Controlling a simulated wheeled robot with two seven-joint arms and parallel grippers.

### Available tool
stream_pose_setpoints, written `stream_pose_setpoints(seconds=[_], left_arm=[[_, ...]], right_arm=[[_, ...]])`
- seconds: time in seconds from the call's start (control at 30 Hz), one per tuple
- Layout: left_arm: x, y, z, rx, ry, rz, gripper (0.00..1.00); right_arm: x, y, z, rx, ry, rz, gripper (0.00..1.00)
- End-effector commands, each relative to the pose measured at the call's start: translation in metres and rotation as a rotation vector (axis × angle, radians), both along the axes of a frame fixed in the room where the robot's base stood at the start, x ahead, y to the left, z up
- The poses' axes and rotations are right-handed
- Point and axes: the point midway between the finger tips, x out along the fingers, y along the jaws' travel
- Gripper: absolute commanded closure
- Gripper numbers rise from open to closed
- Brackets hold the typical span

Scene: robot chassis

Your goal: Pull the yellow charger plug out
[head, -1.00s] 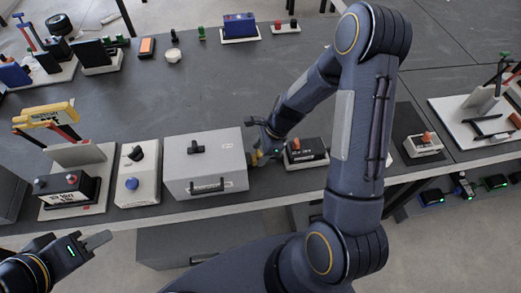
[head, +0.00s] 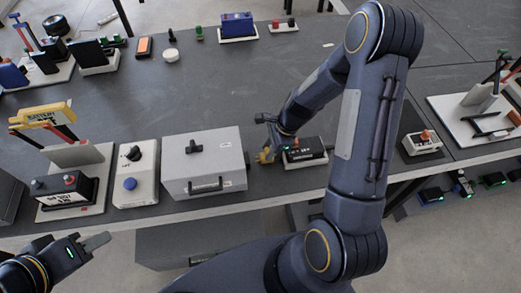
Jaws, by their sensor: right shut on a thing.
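The yellow charger plug (head: 264,157) is small in the head view, just right of the grey box (head: 205,165). A strip of dark table shows between plug and box, so the two look apart. My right gripper (head: 266,150) is shut on the plug and partly hides it. My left gripper (head: 97,242) is low at the left, in front of the table edge and far from the plug. The gap between its fingers cannot be made out.
A dark device with an orange-red button (head: 303,154) sits close right of the plug. A white box with a blue button (head: 136,180) stands left of the grey box. My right arm spans the right middle. The table behind the grey box is mostly clear.

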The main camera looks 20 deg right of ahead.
Motion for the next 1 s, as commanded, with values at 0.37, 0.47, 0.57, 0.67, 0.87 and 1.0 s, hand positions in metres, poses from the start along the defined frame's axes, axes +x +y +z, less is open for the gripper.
stream_pose_setpoints(seconds=[0.37,0.47,0.57,0.67,0.87,1.0], left_arm=[[0.0,0.0,-0.001,0.0,0.0,0.0,0.64],[0.0,0.0,-0.001,0.0,0.0,0.0,0.64],[0.0,0.0,-0.001,0.0,0.0,0.0,0.64],[0.0,0.0,-0.001,0.0,0.0,0.0,0.64],[0.0,0.0,-0.001,0.0,0.0,0.0,0.64],[0.0,0.0,-0.002,0.0,0.0,0.0,0.64]], right_arm=[[-0.001,-0.008,0.0,-0.004,-0.003,-0.004,0.6],[-0.001,-0.007,0.0,-0.003,-0.003,-0.002,0.47],[-0.001,-0.007,0.0,-0.002,-0.002,-0.002,0.47],[-0.001,-0.006,0.0,0.0,-0.001,-0.002,0.47],[-0.002,-0.01,0.01,-0.002,-0.004,-0.002,0.47],[-0.003,-0.019,0.032,-0.003,-0.007,-0.004,0.47]])
